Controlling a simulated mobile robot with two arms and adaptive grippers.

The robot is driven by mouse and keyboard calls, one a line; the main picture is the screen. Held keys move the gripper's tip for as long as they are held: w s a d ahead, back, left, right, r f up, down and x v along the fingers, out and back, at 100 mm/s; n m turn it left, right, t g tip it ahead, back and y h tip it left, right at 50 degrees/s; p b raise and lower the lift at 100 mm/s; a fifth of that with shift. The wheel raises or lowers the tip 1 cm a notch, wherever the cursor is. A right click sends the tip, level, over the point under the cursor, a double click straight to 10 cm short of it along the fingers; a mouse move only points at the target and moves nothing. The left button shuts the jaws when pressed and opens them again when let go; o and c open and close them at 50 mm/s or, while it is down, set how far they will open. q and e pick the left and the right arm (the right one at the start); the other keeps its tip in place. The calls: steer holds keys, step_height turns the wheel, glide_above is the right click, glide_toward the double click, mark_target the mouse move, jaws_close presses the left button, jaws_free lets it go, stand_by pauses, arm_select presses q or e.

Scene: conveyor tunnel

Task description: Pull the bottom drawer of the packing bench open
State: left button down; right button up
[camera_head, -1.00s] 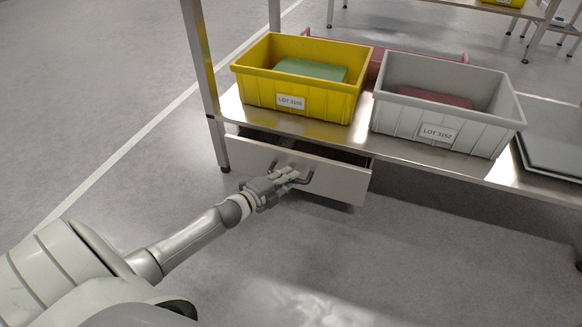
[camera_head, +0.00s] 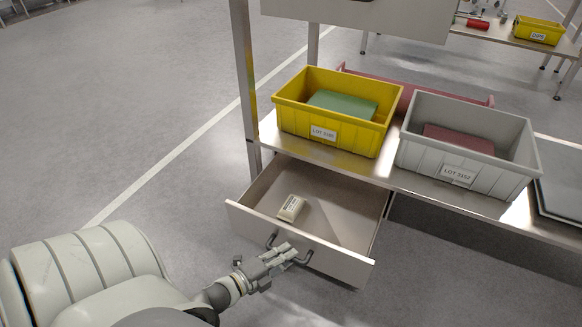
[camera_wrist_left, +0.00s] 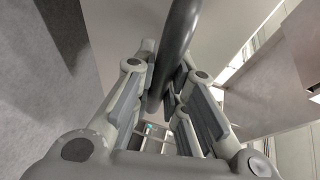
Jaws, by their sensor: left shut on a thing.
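The bottom drawer (camera_head: 345,259) of the packing bench (camera_head: 384,178) stands well open in the head view, its grey inside showing. A small cream box with a printed label (camera_head: 291,208) lies inside it, toward the left. My left gripper (camera_head: 284,254) is at the drawer front, shut on the dark bar handle (camera_head: 303,259). In the left wrist view the handle (camera_wrist_left: 175,45) runs between the two fingers. My right gripper is not in view.
A yellow bin (camera_head: 335,135) and a grey bin (camera_head: 465,178) stand on the bench shelf above the drawer. A bench leg (camera_head: 245,80) rises at the left. Floor is clear in front and left of the drawer.

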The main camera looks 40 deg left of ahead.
arm_select(q)
steer(key=shift+s+d, duration=0.15)
steer(key=shift+s, duration=0.2)
steer(key=c, duration=1.5)
jaws_free()
steer(key=shift+o, duration=0.2)
steer(key=v, duration=1.2)
steer(key=shift+w, duration=0.1)
